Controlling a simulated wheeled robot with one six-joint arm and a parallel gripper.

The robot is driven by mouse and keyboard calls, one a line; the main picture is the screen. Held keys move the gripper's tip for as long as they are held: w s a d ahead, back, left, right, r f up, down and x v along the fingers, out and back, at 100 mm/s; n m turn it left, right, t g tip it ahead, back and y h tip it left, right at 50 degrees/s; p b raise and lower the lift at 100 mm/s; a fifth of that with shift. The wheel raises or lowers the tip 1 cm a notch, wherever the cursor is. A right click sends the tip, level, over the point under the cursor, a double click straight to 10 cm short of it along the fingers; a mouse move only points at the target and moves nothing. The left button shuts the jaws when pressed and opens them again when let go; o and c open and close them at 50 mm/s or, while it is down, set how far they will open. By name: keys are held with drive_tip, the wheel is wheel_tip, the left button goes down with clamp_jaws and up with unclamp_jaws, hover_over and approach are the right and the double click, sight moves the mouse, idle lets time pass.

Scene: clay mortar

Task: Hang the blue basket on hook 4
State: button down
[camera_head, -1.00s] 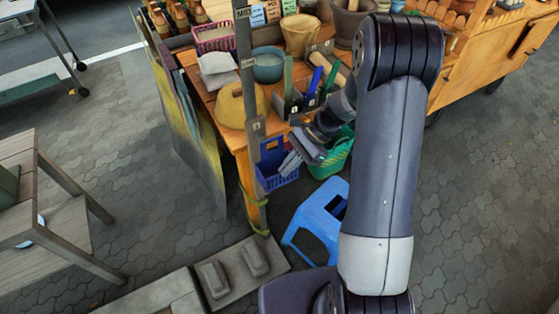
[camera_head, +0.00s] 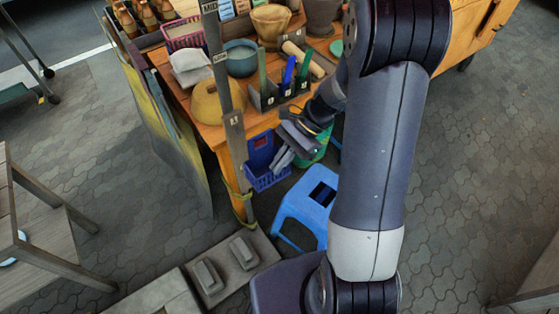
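The blue basket (camera_head: 264,179) hangs or stands at the front of the wooden table, low beside the table leg and right of the grey upright post. Its tall back panel (camera_head: 261,148) has a small red mark. My gripper (camera_head: 281,160) is just right of and in front of the basket, its fingers pointing down and left and overlapping the basket's edge in the picture. I cannot tell whether they touch it or how far apart they are. A green basket (camera_head: 316,153) is partly hidden behind the gripper. Hook 4 cannot be made out; small number tags on the table front are too blurred to read.
The table (camera_head: 212,138) bears a yellow dome (camera_head: 207,105), a blue bowl (camera_head: 240,62) and a tool holder. A blue stool (camera_head: 306,207) stands below my gripper. A grey post (camera_head: 226,90) rises at the table's left. A slab with two blocks (camera_head: 231,271) lies in front.

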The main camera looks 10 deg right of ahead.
idle(0.3)
drive_tip(key=s+d, duration=0.3)
drive_tip(key=s, duration=0.6)
drive_tip(key=shift+s+d, duration=0.15)
drive_tip(key=shift+d, duration=0.25)
idle(0.6)
idle(0.4)
